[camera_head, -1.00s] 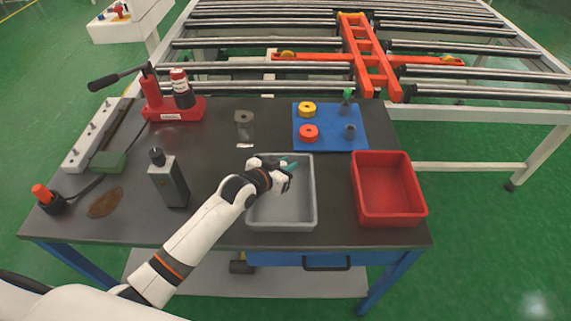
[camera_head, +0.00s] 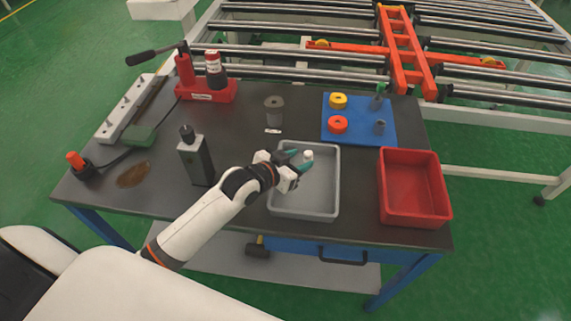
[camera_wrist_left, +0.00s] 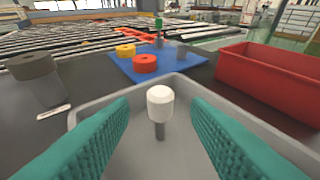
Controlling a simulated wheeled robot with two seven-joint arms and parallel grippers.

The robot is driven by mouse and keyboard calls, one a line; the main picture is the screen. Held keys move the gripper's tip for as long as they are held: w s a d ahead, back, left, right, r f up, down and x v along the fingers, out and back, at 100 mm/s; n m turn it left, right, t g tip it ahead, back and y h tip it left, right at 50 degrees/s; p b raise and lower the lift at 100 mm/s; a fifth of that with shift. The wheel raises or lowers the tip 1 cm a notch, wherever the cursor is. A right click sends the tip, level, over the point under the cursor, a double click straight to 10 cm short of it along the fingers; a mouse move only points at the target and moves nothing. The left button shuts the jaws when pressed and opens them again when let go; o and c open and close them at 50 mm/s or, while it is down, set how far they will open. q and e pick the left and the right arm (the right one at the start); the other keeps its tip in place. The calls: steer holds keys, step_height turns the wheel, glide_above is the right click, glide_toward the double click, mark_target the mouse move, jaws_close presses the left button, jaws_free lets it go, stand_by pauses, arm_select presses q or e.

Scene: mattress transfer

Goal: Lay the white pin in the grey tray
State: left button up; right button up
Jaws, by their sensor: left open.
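The white pin (camera_head: 308,155) has a white cap on a grey shaft. In the left wrist view, the pin (camera_wrist_left: 160,104) stands roughly upright between my left fingers, with a gap on each side. The grey tray (camera_head: 304,214) lies below and around it; I cannot tell whether the pin's lower end touches the tray floor. My left gripper (camera_head: 299,159) is open over the back left part of the tray, its teal fingers spread apart. My right gripper is not in view.
A red bin (camera_head: 413,222) stands right of the tray. A blue board (camera_head: 359,120) with yellow and red rings and small posts lies behind it. A grey cylinder (camera_head: 274,111) and a dark grey bottle (camera_head: 195,160) stand to the left.

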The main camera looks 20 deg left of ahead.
arm_select(q)
steer(key=shift+v, duration=2.7)
